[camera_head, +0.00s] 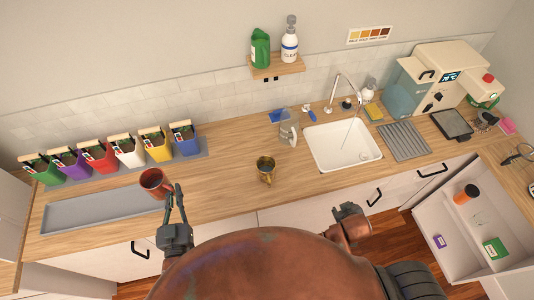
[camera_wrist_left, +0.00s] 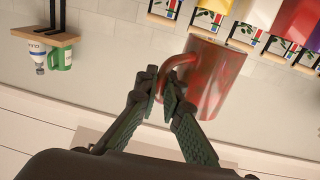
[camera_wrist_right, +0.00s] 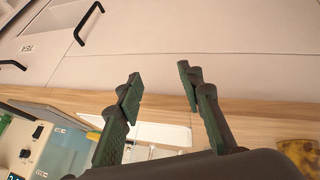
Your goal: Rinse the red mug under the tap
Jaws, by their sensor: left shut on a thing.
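The red mug (camera_head: 154,184) is above the grey tray at the left of the counter. My left gripper (camera_head: 179,199) is shut on its handle; the left wrist view shows the fingertips (camera_wrist_left: 161,88) pinching the handle of the mug (camera_wrist_left: 219,77), which has darker blotches on its side. The tap (camera_head: 344,86) arches over the white sink (camera_head: 324,160), right of centre, and a thin stream seems to fall from it. My right gripper (camera_head: 348,211) is low in front of the counter; the right wrist view shows its fingers (camera_wrist_right: 160,80) apart and empty.
The grey tray (camera_head: 90,213) lies before several coloured boxes. A drying rack (camera_head: 404,141) is right of the sink. An open drawer (camera_head: 464,233) juts out at right.

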